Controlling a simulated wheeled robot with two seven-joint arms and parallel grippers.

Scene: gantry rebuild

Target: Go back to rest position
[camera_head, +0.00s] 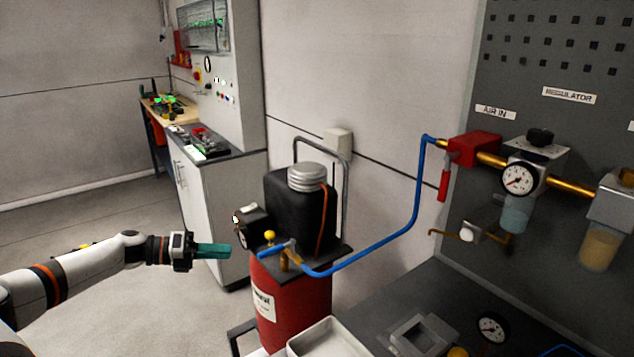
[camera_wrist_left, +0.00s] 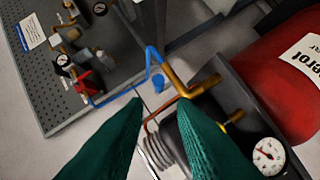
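My left arm (camera_head: 95,262) reaches in from the left in the head view. My right gripper is in neither view.
A red compressor tank (camera_head: 291,310) with a black motor stands right of my left gripper; its gauge (camera_wrist_left: 268,155) shows in the wrist view. A blue hose (camera_head: 385,241) runs to the regulator panel (camera_head: 540,70). A white cabinet (camera_head: 200,205) stands behind. Floor at left is clear.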

